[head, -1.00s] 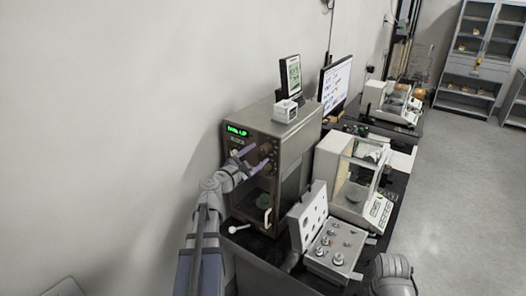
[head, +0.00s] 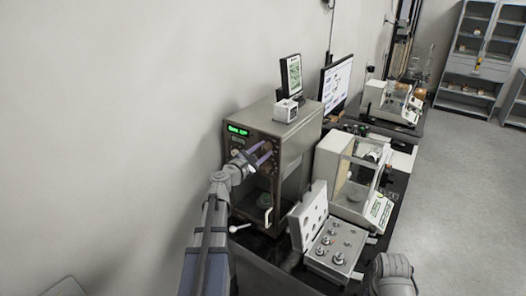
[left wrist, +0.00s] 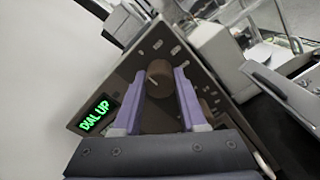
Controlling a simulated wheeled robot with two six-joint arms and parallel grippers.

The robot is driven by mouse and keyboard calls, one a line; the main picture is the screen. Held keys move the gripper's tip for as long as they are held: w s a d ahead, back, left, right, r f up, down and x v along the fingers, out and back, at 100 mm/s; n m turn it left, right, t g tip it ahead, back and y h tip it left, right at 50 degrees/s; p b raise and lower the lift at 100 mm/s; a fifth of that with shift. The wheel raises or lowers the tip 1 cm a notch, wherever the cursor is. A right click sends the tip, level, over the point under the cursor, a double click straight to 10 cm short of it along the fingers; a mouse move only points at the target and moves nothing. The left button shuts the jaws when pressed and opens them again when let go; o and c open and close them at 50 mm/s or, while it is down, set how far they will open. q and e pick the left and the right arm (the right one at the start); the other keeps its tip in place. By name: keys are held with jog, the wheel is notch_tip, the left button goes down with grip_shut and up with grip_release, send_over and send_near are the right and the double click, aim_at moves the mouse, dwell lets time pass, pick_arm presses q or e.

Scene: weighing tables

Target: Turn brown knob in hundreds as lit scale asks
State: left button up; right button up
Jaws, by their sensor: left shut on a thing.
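The lit scale is a brown-grey cabinet balance (head: 292,150) with a green display (head: 238,131). In the left wrist view the display (left wrist: 95,115) reads "DIAL UP". My left gripper (head: 267,152) is at the upper front panel of this balance. In the left wrist view, the brown knob (left wrist: 159,74) sits between the purple fingertips of my left gripper (left wrist: 160,76), which are shut on it. The knob has a light pointer mark. A second dark round part shows lower between the fingers, partly hidden. My right gripper is out of view.
An open weight box (head: 345,240) with several weights stands at the balance's right. A white glass-sided balance (head: 352,192) and a monitor (head: 336,82) stand farther back. A small white box (head: 285,110) sits on the cabinet. The floor at right is clear.

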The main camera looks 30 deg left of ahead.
pick_arm(q)
grip_shut()
jog(key=m, duration=0.4)
jog(key=shift+m, duration=1.8)
jog(key=o, duration=0.6)
grip_release()
jog(key=shift+o, duration=0.2)
jog(key=shift+s, duration=0.15)
